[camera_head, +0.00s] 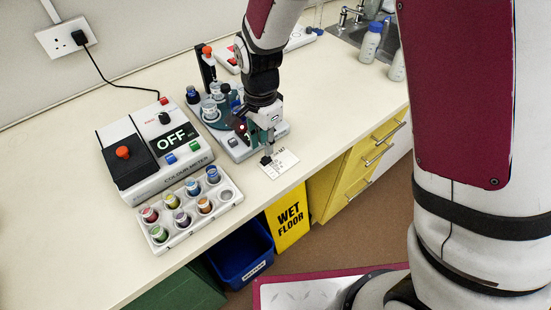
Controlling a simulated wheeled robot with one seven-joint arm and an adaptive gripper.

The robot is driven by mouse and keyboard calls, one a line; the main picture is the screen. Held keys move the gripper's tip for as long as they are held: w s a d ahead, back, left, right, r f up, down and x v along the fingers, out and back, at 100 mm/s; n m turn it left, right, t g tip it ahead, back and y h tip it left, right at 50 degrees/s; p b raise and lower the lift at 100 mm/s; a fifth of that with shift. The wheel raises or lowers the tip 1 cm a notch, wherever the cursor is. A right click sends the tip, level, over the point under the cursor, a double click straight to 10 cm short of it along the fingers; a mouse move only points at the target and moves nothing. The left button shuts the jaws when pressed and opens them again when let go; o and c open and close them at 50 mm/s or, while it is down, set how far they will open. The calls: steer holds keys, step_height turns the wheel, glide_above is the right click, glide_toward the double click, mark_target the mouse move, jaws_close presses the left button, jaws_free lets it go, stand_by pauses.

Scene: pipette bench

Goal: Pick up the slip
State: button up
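The slip (283,165) is a small white card with dark print. It lies on the cream bench top near the front edge, below the arm. My gripper (266,159) points down at the slip's upper left side. Its dark fingertips overlap the slip's edge in the picture. I cannot tell whether they touch or pinch it, or how far apart they are. Part of the slip's left side is hidden by the fingertips.
A colorimeter (178,176) reading OFF and a rack (224,207) of coloured vials stand to the left. A white and teal device (240,148) is close behind my gripper. Bottles (371,42) stand by the sink. A blue bin (240,256) and yellow sign (289,216) are below the bench edge.

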mark_target(266, 157)
steer(key=f, duration=0.5)
steer(key=shift+d+p, duration=0.2)
steer(key=shift+p, duration=0.1)
jaws_close()
